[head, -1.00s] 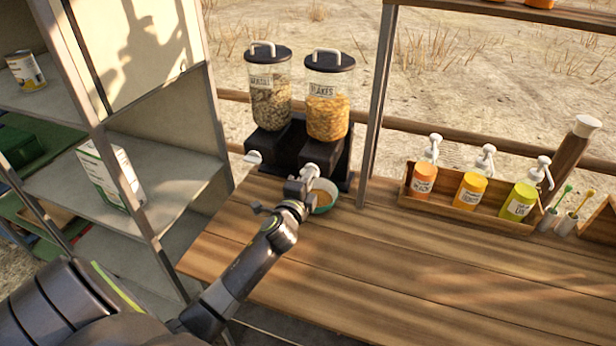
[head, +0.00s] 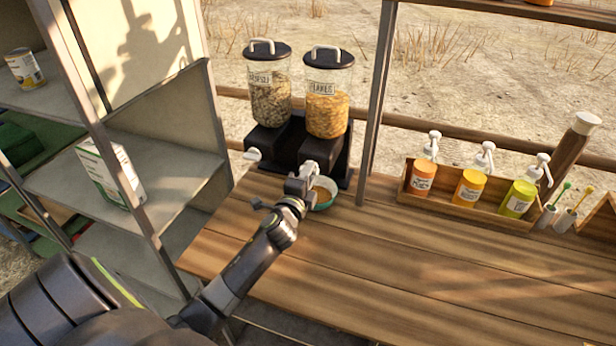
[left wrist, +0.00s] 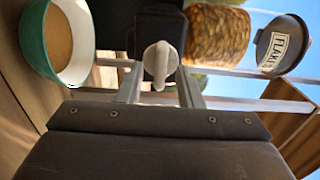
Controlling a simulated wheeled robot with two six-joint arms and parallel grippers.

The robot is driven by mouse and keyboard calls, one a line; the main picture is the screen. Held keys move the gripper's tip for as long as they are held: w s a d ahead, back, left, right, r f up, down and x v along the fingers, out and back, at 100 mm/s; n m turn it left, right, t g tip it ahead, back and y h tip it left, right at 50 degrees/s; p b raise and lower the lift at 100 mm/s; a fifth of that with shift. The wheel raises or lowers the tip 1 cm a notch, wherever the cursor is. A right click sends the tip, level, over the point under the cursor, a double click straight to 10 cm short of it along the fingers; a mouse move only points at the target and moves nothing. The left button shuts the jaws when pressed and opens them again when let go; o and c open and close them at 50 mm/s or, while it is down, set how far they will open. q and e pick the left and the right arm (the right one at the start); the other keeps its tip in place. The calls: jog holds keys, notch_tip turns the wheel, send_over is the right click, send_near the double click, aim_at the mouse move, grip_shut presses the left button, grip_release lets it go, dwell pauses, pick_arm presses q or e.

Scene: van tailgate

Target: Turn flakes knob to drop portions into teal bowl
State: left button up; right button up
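The flakes dispenser (head: 327,112), a clear canister with a black lid and orange flakes, stands on a black base. In the left wrist view its canister (left wrist: 217,35) and pale knob (left wrist: 160,62) show. The teal bowl (head: 331,202) sits below its outlet, partly hidden by my left arm; it also shows in the left wrist view (left wrist: 36,52), with a brownish layer inside. My left gripper (head: 307,170) is at the knob. Its fingers (left wrist: 159,82) stand apart on either side of the knob, with a small gap visible. My right gripper is out of view.
A second dispenser (head: 268,100) with its own pale knob (head: 252,154) stands to the left. A wooden tray (head: 405,190) with pump bottles is at right. A grey post (head: 374,100) rises beside the dispensers, shelves (head: 165,165) stand left. The front tabletop (head: 420,275) is clear.

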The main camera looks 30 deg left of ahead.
pick_arm(q)
jog(key=b+v, duration=0.2)
jog(key=v, duration=1.5)
jog(key=shift+s+d, duration=0.15)
jog(key=shift+s, duration=0.05)
